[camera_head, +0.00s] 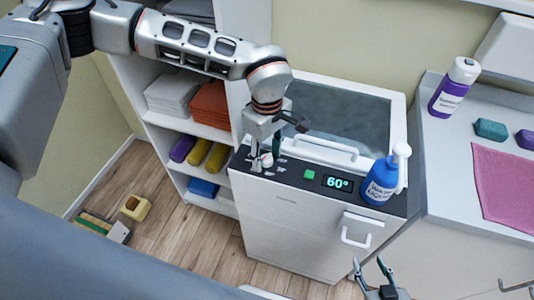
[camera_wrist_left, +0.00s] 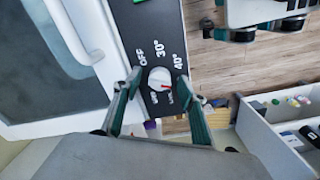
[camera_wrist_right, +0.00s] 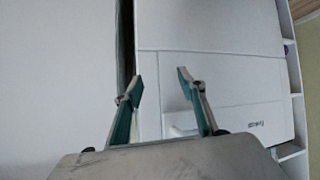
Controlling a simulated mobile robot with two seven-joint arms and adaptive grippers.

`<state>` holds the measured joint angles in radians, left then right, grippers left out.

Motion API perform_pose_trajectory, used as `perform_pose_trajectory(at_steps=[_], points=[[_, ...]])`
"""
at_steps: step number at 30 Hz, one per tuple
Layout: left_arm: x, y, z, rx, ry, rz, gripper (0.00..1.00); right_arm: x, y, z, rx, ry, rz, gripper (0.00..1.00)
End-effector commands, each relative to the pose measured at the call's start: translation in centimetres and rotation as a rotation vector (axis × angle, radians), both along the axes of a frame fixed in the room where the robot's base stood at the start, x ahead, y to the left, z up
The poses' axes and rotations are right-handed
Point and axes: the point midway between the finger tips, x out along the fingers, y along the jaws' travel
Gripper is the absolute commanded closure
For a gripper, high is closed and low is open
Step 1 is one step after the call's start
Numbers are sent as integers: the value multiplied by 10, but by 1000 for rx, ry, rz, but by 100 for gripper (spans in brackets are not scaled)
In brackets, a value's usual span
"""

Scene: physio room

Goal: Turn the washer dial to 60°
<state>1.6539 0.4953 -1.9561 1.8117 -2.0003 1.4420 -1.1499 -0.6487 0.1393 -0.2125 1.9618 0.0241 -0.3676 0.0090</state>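The washer (camera_head: 290,225) stands in the middle of the head view, with a dark control panel on its top front edge. Its display (camera_head: 337,183) reads 60°. The white dial (camera_head: 266,160) sits at the panel's left end and shows larger in the left wrist view (camera_wrist_left: 159,78), with a red mark and labels around it. My left gripper (camera_wrist_left: 157,80) has its fingers on either side of the dial, apart, with gaps to the knob appearing to remain. My right gripper (camera_head: 376,268) is open and empty, low in front of the washer's right side; it also shows in the right wrist view (camera_wrist_right: 160,80).
A blue pump bottle (camera_head: 380,182) stands on the panel's right end. A green button (camera_head: 309,174) lies between dial and display. A shelf with towels (camera_head: 172,95) is at left. A purple bottle (camera_head: 455,88) and pink cloth (camera_head: 505,180) are on the right counter.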

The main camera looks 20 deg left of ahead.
Motion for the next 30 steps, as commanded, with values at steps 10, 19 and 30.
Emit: perform_pose_trajectory(at_steps=[10,19,30], points=[[0,0,4,0,-1,1,59,-1,-2,-1,-5,2,1,60],[1,0,54,-1,-6,0,59,0,-1,0,-1,1,0,60],[0,0,112,-1,-2,1,59,0,0,0,-1,0,1,60]])
